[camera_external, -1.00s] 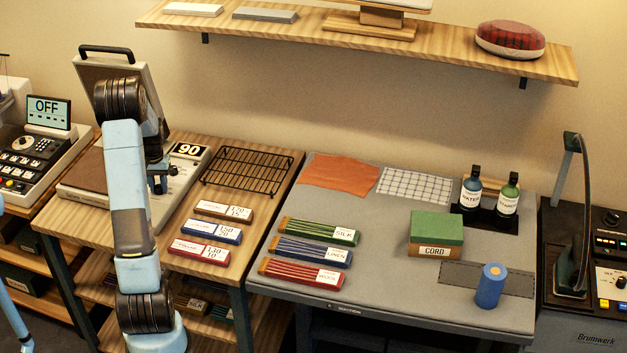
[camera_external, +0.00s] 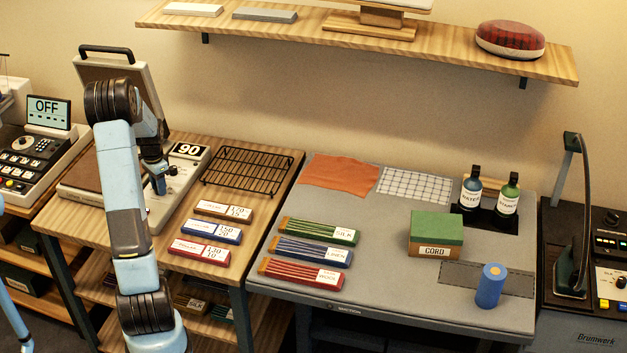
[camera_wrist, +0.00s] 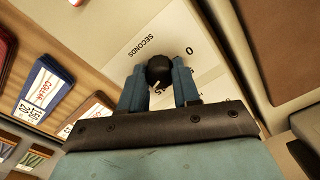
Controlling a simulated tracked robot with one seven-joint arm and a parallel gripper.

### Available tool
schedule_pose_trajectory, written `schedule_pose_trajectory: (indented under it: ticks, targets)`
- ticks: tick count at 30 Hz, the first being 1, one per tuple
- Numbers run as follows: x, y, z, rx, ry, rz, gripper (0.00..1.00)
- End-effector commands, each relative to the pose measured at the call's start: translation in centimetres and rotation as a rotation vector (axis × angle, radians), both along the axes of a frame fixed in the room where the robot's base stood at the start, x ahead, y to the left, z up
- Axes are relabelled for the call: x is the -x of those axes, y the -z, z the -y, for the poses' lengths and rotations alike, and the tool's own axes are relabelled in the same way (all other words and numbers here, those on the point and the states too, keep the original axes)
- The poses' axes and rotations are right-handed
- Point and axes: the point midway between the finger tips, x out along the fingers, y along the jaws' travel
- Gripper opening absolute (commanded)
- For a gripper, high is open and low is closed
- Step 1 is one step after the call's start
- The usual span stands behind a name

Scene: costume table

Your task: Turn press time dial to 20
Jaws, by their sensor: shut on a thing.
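The press time dial (camera_wrist: 159,69) is a dark round knob on a cream panel marked "SECONDS" in the wrist view. My gripper (camera_wrist: 160,82) has its two blue fingers on either side of the knob and is shut on it. A "0" shows on the panel beside the knob; most other scale marks are hidden by my fingers, so the dial's setting cannot be read. In the external view my gripper (camera_external: 159,184) is at the control strip of the heat press (camera_external: 152,216), mostly small and partly hidden by my arm. The press display (camera_external: 188,150) reads "90".
The press lid (camera_external: 100,75) stands open behind my arm. A black wire rack (camera_external: 247,170) and several labelled cards, such as the blue one (camera_external: 211,231), lie right of the press. Swatches, bottles and a green-topped cord box (camera_external: 436,229) are on the grey table.

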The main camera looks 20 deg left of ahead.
Motion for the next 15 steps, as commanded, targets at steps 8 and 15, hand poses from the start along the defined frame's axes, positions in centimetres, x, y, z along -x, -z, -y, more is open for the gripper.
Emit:
schedule_pose_trajectory:
  ticks: [8, 15]
  targets:
    - [-0.36, -0.26, -0.03, -0.003, 0.067, 0.01, 0.01]
    - [-0.38, -0.27, -0.01, -0.004, 0.077, 0.011, 0.01]
